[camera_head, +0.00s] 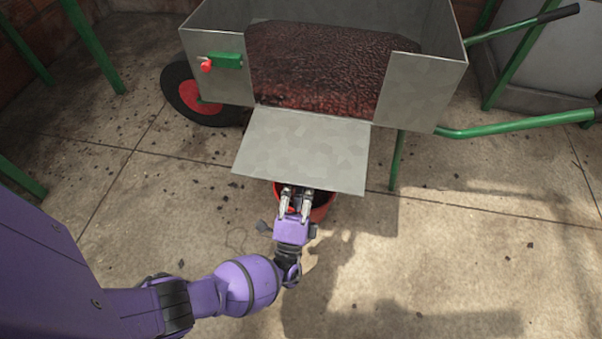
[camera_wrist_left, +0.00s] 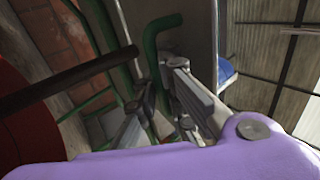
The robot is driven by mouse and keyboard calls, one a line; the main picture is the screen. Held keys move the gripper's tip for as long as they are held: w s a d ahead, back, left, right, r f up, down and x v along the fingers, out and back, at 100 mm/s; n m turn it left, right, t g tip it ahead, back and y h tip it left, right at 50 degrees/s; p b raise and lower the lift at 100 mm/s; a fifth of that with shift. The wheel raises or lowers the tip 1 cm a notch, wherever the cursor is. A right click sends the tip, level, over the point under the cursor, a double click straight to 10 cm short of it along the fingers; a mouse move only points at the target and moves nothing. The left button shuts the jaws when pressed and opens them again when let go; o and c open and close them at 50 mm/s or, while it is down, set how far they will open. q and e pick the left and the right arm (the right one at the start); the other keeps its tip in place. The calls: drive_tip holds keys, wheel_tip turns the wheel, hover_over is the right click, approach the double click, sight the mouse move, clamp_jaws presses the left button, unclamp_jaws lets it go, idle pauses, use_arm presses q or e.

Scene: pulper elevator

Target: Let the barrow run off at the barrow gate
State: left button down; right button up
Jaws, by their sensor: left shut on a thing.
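The barrow (camera_head: 430,90) is a grey metal box holding a dark red, wet-looking mass (camera_head: 320,70). Its front gate (camera_head: 305,148) is a grey flap lowered outward beneath the opening. A green latch (camera_head: 228,60) with a red knob (camera_head: 206,66) sits on the front wall, left of the opening. A red bucket (camera_head: 322,212) stands under the flap's outer edge, mostly hidden. My left gripper (camera_head: 297,191) is at that edge, above the bucket. In the left wrist view its fingers (camera_wrist_left: 160,108) close around a green bent handle (camera_wrist_left: 152,45) beside a grey panel. My right gripper is not seen.
The barrow's wheel (camera_head: 198,98) is at left and its green handles (camera_head: 510,124) reach right. Green posts (camera_head: 92,45) stand at upper left and a grey block (camera_head: 555,55) at upper right. The concrete floor (camera_head: 450,260) is largely clear, with scattered dark bits.

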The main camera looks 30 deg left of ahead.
use_arm(q)
drive_tip(key=shift+f, duration=0.35)
idle(0.3)
drive_tip(key=c, duration=2.1)
unclamp_jaws()
drive_tip(key=v, duration=0.7)
drive_tip(key=shift+s+f, duration=0.15)
drive_tip(key=shift+f, duration=0.05)
